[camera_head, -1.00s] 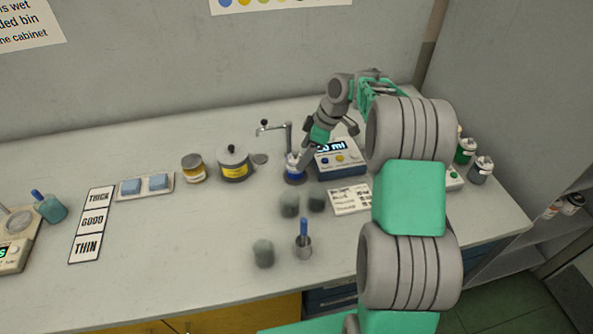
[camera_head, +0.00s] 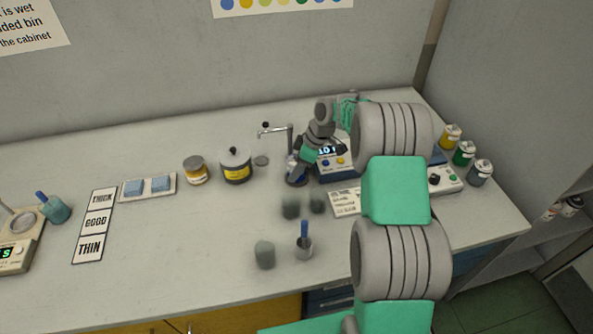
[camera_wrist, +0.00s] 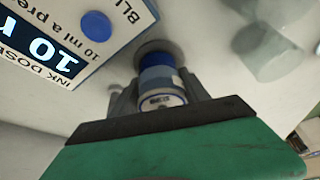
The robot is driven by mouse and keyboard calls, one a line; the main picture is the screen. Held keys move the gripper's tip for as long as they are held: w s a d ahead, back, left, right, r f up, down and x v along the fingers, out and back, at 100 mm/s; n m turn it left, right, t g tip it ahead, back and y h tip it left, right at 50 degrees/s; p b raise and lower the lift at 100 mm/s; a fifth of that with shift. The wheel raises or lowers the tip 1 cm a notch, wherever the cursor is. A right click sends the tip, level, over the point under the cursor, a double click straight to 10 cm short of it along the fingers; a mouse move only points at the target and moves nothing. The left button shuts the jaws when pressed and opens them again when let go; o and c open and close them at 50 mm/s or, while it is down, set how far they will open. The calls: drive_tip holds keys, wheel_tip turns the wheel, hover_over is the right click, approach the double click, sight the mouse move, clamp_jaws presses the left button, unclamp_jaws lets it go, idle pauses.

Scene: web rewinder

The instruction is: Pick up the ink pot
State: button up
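In the head view my gripper (camera_head: 297,170) is low at the pot, just left of the dosing unit (camera_head: 338,165).
The dosing unit stands close on the right. Grey cups (camera_head: 265,254) and a cup with a blue-handled tool (camera_head: 304,247) stand in front.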

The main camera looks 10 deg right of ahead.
drive_tip(key=c, duration=0.9)
drive_tip(key=shift+c, duration=0.3)
drive_tip(key=shift+r, duration=0.15)
